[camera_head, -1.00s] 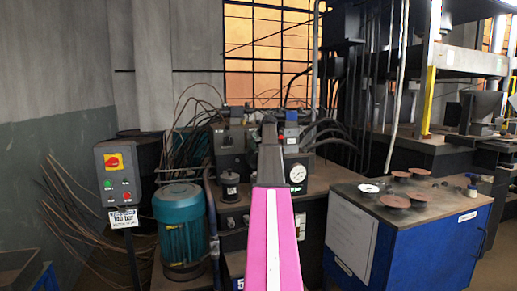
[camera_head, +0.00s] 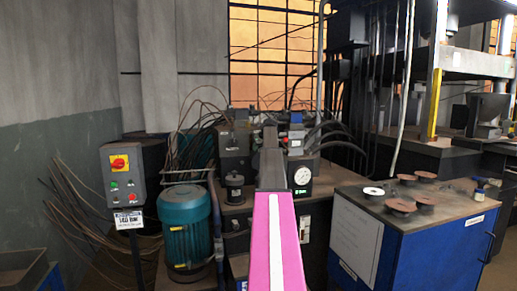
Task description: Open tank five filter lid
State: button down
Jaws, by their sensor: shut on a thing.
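My pink arm with a white stripe reaches forward at the picture's centre. My gripper (camera_head: 269,140) is at its dark far end, over the power unit's top, seen from behind. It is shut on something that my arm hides. The tank (camera_head: 238,268) with a "5" label stands behind and left of my arm, mostly covered by it. A black round cap (camera_head: 235,188) stands on the unit's top, left of my arm and apart from it. I cannot tell whether it is the filter lid; no other lid shows clearly.
A teal motor (camera_head: 186,228) stands left of the tank. A grey control box (camera_head: 123,173) with a red switch is further left. A pressure gauge (camera_head: 302,176) sits just right of my arm. A blue cabinet (camera_head: 440,250) with several flap discs (camera_head: 402,205) stands at right.

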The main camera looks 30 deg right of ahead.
jog(key=c, duration=0.8)
grip_release()
jog(key=shift+d+f, duration=0.1)
jog(key=shift+s, duration=0.1)
jog(key=v, duration=1)
jog(key=shift+s+r, duration=0.15)
jog(key=shift+r, duration=0.25)
